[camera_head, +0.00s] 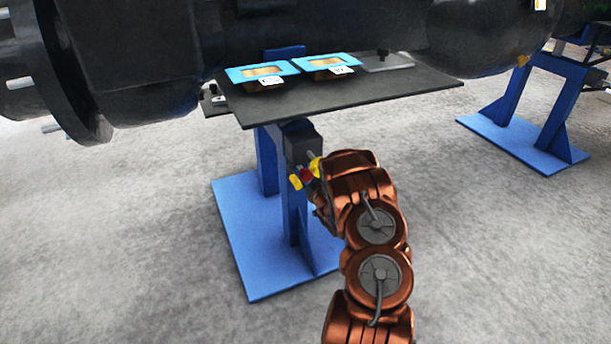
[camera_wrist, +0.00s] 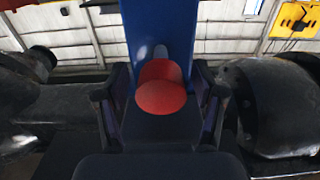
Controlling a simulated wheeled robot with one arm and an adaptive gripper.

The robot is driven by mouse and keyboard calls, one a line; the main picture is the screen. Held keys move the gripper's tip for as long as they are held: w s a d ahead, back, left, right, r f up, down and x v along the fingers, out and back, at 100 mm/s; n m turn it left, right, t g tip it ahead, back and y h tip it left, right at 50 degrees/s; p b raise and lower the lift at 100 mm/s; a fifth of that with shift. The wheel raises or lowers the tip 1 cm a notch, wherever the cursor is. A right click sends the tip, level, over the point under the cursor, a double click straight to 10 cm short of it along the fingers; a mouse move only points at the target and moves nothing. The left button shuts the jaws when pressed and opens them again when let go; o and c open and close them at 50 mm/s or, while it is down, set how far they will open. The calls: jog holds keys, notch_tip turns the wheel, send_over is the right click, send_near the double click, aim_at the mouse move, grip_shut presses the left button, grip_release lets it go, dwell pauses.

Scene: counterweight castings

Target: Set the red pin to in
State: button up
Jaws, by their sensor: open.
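The red pin (camera_head: 306,175) is at the upper part of a blue stand (camera_head: 293,215), below the dark tabletop. In the wrist view its round red head (camera_wrist: 162,95) faces me, and a short grey part (camera_wrist: 161,65) shows between it and the blue upright (camera_wrist: 160,22). How deep the pin sits cannot be told. My gripper (camera_head: 307,174) is open at the pin. In the wrist view, the two dark fingers of my gripper (camera_wrist: 161,105) stand left and right of the red head, apart from it.
The dark tabletop (camera_head: 330,106) overhangs the stand and holds two blue-framed trays (camera_head: 262,72) (camera_head: 324,62) with white tags. A large black casting (camera_head: 300,30) lies behind. Another blue stand (camera_head: 528,125) is at the right. The grey floor at the lower right is clear.

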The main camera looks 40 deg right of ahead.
jog(key=shift+s, duration=0.1)
jog(key=v, duration=1.1)
jog(key=shift+s+a, duration=0.15)
jog(key=shift+s, duration=0.2)
